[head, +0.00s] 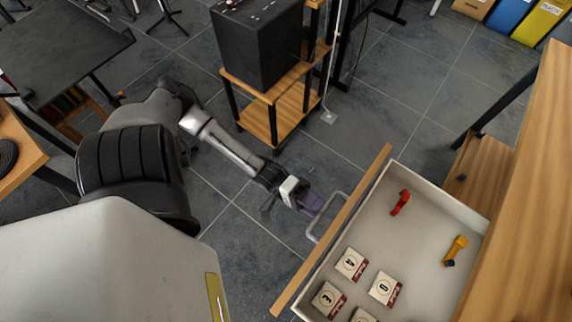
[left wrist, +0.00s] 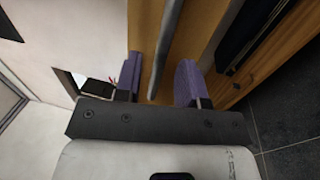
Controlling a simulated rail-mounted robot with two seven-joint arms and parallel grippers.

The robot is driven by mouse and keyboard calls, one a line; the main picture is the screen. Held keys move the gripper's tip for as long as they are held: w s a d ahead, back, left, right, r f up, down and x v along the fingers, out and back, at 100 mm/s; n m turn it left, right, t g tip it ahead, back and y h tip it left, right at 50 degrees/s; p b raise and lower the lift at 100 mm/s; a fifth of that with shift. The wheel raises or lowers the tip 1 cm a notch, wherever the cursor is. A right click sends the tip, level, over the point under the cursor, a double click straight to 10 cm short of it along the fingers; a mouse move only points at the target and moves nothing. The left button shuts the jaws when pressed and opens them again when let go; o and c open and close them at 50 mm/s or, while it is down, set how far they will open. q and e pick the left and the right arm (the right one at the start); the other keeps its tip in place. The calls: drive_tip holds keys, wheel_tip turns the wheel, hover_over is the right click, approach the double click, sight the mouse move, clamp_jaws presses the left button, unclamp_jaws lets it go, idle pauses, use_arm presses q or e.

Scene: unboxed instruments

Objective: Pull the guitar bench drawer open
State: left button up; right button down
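The guitar bench drawer (head: 333,230) stands open in the head view, its wooden front away from the bench and its pale inside showing. A grey loop handle (head: 311,228) is fixed to that front. My left gripper (head: 312,204) is at the handle, with purple fingers. In the left wrist view, the handle bar (left wrist: 166,40) runs between the two fingers of the left gripper (left wrist: 160,82), with a gap showing on both sides. The left gripper is open around the bar. My right gripper is not in view.
The drawer holds a red piece (head: 400,202), a yellow tool (head: 455,250) and several labelled packets (head: 350,263). The wooden bench (head: 530,200) stands at right. A black amplifier (head: 258,45) sits on a wooden stand (head: 262,122) behind. Tiled floor is clear between the stand and drawer.

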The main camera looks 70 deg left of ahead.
use_arm(q)
drive_tip(key=p+v, duration=0.2)
drive_tip(key=v, duration=0.9)
drive_tip(key=shift+s+a, duration=0.1)
drive_tip(key=shift+a, duration=0.05)
idle(0.3)
